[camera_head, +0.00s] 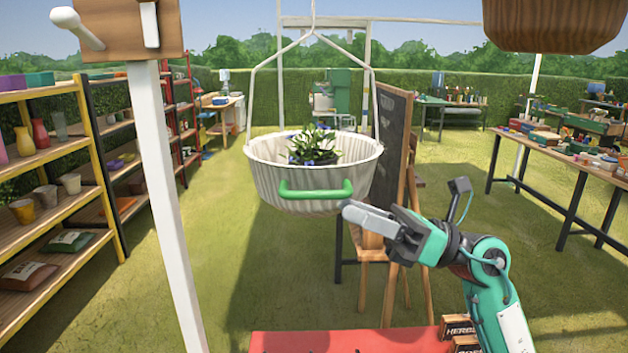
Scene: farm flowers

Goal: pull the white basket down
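The white basket (268,184) hangs from a pale wire frame in the middle of the view, its ribbed side facing me. A green handle (316,195) runs across its near side. A leafy plant with small blue flowers (315,143) stands inside. My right gripper (350,212) reaches in from the lower right. Its fingertips are just right of and slightly below the handle's right end; I cannot tell whether they touch the basket. The fingers are seen from the side, so their opening is unclear. My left gripper is not in view.
A chalkboard easel (393,130) stands behind the basket, close to my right gripper. A white post (168,200) rises at left, with shelves (45,215) beyond. A red surface (350,341) lies below. A table (570,155) stands at right, and open grass surrounds the basket.

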